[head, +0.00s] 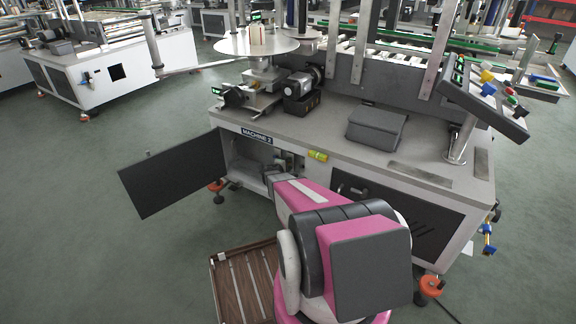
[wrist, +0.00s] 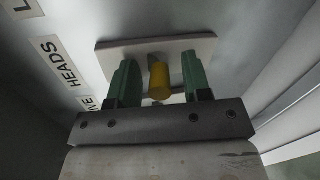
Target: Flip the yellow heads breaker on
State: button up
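The yellow heads breaker (wrist: 159,83) is a small rounded yellow lever standing out from a pale plate (wrist: 205,46) in the wrist view. The HEADS label (wrist: 58,62) is on the panel to its left. My gripper (wrist: 159,76) has its two green fingers on either side of the lever, with a visible gap on each side, so it is open and not holding it. The fingertips are close to the plate; I cannot tell if they touch it. In the head view my arm reaches into the open cabinet of Machine 2 (head: 257,134), and the breaker cannot be made out.
The dark cabinet door (head: 175,171) hangs open to the left. A yellow item (head: 317,155) sits on the cabinet's front edge. A slatted wooden platform (head: 240,287) lies on the floor beside my arm. Cabinet walls are close around the gripper. Green floor is free at the left.

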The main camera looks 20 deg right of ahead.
grip_shut()
jog(key=shift+d+r+g+y, duration=0.1)
jog(key=shift+r+g+y, duration=0.1)
jog(key=shift+g+y, duration=0.15)
jog(key=shift+w+d+r+g+y, duration=0.1)
jog(key=shift+r+g+y, duration=0.05)
jog(key=shift+g+y, duration=0.5)
jog(key=shift+w+d+r+g+y, duration=0.15)
jog(key=shift+g+y, duration=0.25)
jog(key=shift+y, duration=0.3)
jog(key=shift+a, duration=0.1)
jog(key=shift+o, duration=0.5)
grip_release()
jog(key=shift+r, duration=0.1)
